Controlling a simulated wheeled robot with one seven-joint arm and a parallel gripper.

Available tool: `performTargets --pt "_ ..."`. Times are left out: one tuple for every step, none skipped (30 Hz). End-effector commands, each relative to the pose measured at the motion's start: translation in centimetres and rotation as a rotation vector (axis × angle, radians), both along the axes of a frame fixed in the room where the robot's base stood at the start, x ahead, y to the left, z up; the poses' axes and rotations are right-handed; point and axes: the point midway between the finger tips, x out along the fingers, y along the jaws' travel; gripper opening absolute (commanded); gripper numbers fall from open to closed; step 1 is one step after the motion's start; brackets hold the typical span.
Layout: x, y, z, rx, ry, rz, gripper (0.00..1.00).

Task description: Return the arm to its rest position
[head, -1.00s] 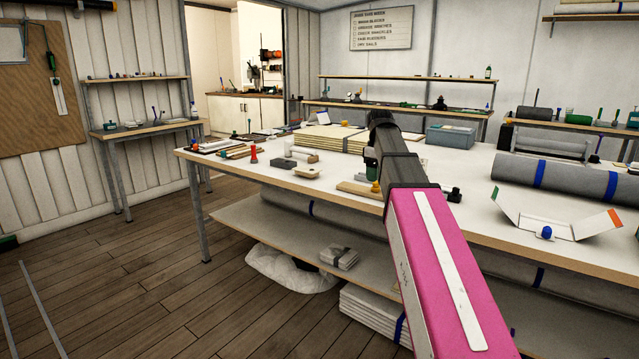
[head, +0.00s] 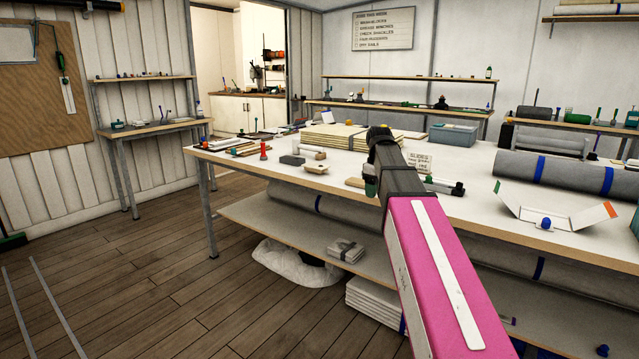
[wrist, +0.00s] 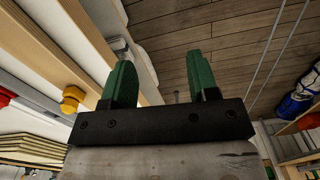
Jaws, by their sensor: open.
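My pink and black arm (head: 436,270) reaches forward from the bottom of the head view over the front edge of the long white table (head: 470,205). In the wrist view my gripper (wrist: 162,85) shows two green fingers set well apart, with nothing between them. It is open and empty. Beyond the fingers are the plank floor and the table's edge. In the head view the fingers are mostly hidden behind the arm's dark end.
The table carries a grey roll (head: 555,176), a white open holder (head: 556,213), a blue-grey box (head: 453,134), stacked boards (head: 335,137) and a red piece (head: 264,150). A white sack (head: 295,262) lies below. The wooden floor (head: 130,270) at left is mostly clear.

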Motion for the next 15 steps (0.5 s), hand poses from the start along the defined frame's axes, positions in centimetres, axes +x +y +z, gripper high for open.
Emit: performTargets --pt "-0.5 0.0 -1.1 0.000 0.003 -0.015 0.54" --pt "-0.6 0.0 -1.6 0.000 0.003 -0.025 0.54" --pt "-0.8 0.0 -2.4 0.001 0.002 -0.041 0.54" --pt "-1.0 0.0 -3.2 0.000 0.003 -0.053 0.54" --pt "-1.2 0.0 -3.8 0.000 0.003 -0.066 0.54" --pt "-1.5 0.0 -4.8 0.000 0.003 -0.085 0.54" --pt "-1.8 0.0 -5.8 0.000 0.003 -0.102 0.54" --pt "-2.1 0.0 -6.6 0.000 0.004 -0.119 0.54" --pt "-2.6 0.0 -8.0 0.000 0.003 -0.145 0.54" --pt "-3.0 0.0 -9.1 0.000 0.004 -0.167 0.54" --pt "-3.4 0.0 -10.2 -0.001 0.003 -0.189 0.54" --pt "-4.0 0.0 -11.7 0.000 0.004 -0.219 0.54" --pt "-4.5 0.0 -12.8 -0.001 0.003 -0.242 0.54" --pt "-5.0 0.0 -13.9 0.000 0.004 -0.266 0.54" --pt "-5.6 0.0 -15.3 -0.001 0.003 -0.296 0.54"
